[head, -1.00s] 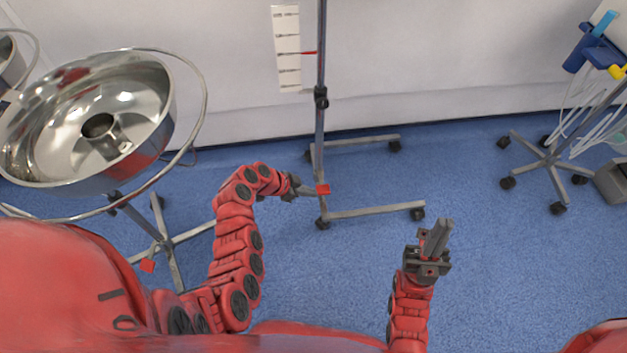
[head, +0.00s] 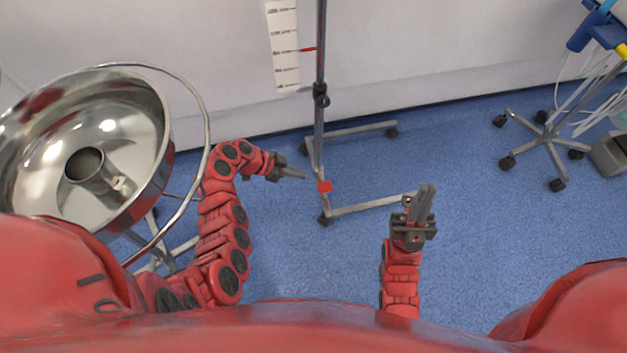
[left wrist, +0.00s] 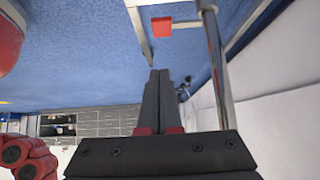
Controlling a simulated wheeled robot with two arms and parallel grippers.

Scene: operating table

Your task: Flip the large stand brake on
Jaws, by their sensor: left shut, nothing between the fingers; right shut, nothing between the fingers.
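A tall pole stand (head: 319,130) rises from an H-shaped wheeled base (head: 372,205). A small red brake tab (head: 325,186) sits on the base near the pole's foot; it also shows in the left wrist view (left wrist: 162,27), beyond my fingertips. My left gripper (head: 304,176) is shut and empty, just left of the tab in the head view, its fingers pointing toward it with a small gap. Its shut fingers show in the left wrist view (left wrist: 158,73). My right gripper (head: 429,187) is shut and empty, right of the stand, its tips overlapping the base's front bar end in the picture.
A large steel bowl (head: 140,110) with a wire ring (head: 205,115) stands on its own wheeled frame at left, close to my left arm. A wheeled stand with tubes (head: 545,140) is at right. A pale wall (head: 430,60) lies behind; blue floor (head: 480,240) is clear at right.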

